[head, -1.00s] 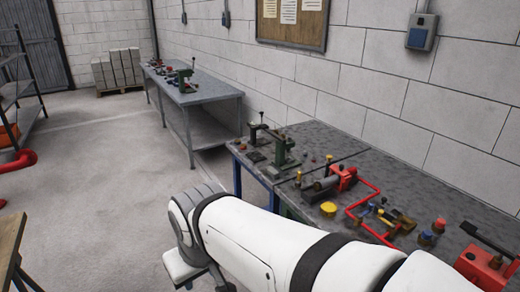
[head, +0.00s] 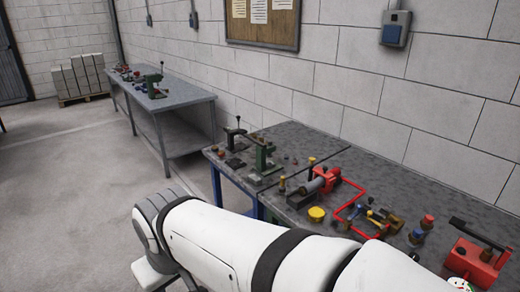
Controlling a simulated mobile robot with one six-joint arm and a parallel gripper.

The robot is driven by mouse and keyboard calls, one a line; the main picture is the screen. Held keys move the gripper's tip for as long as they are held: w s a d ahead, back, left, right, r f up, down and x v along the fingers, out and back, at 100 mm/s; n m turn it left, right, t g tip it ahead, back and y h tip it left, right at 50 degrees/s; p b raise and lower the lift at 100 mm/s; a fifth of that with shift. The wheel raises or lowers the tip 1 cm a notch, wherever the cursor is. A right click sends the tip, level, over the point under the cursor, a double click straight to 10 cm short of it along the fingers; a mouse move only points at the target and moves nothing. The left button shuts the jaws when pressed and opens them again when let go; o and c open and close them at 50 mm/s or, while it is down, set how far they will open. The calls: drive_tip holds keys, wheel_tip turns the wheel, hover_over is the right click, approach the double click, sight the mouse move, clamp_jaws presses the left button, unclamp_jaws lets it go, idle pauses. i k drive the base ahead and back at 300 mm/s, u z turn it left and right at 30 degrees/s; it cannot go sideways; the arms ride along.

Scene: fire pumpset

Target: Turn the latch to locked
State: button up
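I cannot make out which part is the latch at this size. On the near bench (head: 400,181) at the right stands a red box (head: 468,262) with a black bar-like lever (head: 482,236) above it. To its left on the bench are a red pipe loop (head: 357,192), a red fitting (head: 327,173) with a dark cylinder, a yellow knob (head: 316,214) and small brass and blue parts. My white arm crosses the bottom of the picture in front of the bench. My gripper is not in view.
A green bench press (head: 263,157) stands at the near bench's far end. A second bench (head: 180,98) with tools stands farther back along the block wall. Grey blocks (head: 78,76) are stacked in the far corner. The floor (head: 70,190) at left is clear.

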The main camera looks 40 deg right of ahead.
sight(313, 161)
drive_tip(key=z, duration=0.05)
drive_tip(key=i, duration=2.6)
drive_tip(key=z, duration=2.25)
drive_tip(key=k, duration=0.1)
drive_tip(key=z, duration=1.25)
drive_tip(key=i, duration=1)
drive_tip(key=z, duration=0.05)
